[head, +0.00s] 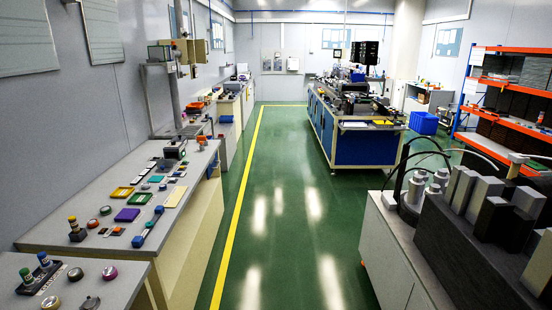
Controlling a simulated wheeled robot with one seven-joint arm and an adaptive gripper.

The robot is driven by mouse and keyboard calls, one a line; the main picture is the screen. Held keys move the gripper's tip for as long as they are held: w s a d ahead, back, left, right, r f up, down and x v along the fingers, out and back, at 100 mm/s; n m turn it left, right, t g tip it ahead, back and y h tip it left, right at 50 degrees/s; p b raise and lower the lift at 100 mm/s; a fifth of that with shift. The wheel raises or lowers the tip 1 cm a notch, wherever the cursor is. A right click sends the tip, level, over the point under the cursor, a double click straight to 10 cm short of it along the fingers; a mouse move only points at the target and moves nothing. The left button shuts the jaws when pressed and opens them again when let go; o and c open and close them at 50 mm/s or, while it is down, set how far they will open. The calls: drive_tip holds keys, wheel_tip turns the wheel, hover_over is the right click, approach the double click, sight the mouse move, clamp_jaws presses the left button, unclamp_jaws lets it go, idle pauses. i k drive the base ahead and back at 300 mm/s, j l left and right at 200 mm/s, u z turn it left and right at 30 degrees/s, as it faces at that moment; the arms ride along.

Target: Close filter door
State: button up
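I cannot pick out a filter door for certain in the head view. A small tan box with flat panels (201,50) is mounted high on the left, beside a grey post above the workbench. It is too small to tell whether any panel is a door, or whether it is open or shut. My gripper is not in view.
A grey workbench (75,228) with several small coloured parts runs along the left wall. A blue-sided machine table (358,146) stands at the back centre. Grey and black blocks (470,240) fill the right foreground. The green floor (285,220) between them is clear.

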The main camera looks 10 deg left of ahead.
sight(201, 54)
drive_tip(key=i+j+u, duration=0.1)
drive_tip(key=i, duration=4)
drive_tip(key=i+u, duration=0.15)
drive_tip(key=i, duration=1.9)
drive_tip(key=i+l+u, duration=0.15)
drive_tip(key=i+u, duration=0.3)
drive_tip(key=i+l+u, duration=1.3)
drive_tip(key=k+l, duration=0.05)
